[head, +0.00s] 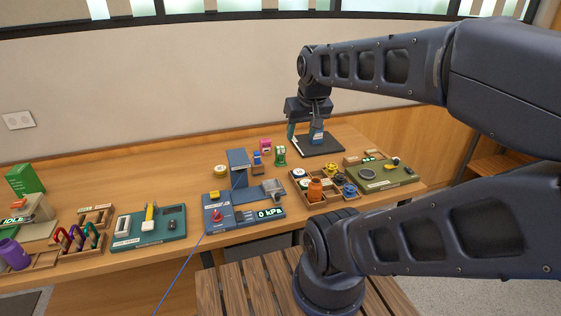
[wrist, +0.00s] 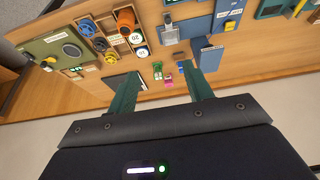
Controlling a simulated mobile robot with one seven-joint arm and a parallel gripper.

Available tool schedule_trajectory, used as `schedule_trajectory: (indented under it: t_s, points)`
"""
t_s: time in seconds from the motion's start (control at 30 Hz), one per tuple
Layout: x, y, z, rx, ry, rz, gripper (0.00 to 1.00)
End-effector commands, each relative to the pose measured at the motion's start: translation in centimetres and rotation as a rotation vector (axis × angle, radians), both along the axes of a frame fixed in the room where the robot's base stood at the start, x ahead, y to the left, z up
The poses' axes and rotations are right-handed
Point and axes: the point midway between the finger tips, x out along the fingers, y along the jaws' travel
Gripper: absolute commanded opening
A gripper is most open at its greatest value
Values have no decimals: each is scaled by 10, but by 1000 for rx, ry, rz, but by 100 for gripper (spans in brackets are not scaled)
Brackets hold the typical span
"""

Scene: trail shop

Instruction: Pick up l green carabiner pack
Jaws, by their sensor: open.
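A small green pack (head: 280,156), which looks like the green carabiner pack, stands on the long wooden counter. A pink pack (head: 265,145) and a blue pack (head: 257,159) are close by on its left. My gripper (head: 304,139) is open and empty, above the counter near a dark mat, to the right of and behind the green pack. In the wrist view the green pack (wrist: 158,71) shows between my open fingers (wrist: 161,73), some distance beyond them, with the pink pack (wrist: 168,81) and blue pack (wrist: 181,65) beside it.
A dark mat (head: 322,149) lies under my gripper. A wooden divided tray (head: 330,200) of spools and jars and an olive board (head: 385,178) stand at right. A blue pressure device (head: 222,217) is in front left. A green box (head: 25,180) stands far left.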

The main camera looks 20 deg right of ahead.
Motion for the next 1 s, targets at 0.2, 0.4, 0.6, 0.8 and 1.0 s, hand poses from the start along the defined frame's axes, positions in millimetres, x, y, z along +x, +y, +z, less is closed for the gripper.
schedule_trajectory:
  t_s: [0.2,0.4,0.6,0.8,1.0]
  points:
    - [18,-1,3,29,21,-64,51]
    - [62,-5,6,97,67,-231,51]
    - [110,-10,2,159,116,-413,51]
    - [160,-16,-10,211,159,-597,51]
    - [209,-22,-29,253,202,-783,51]
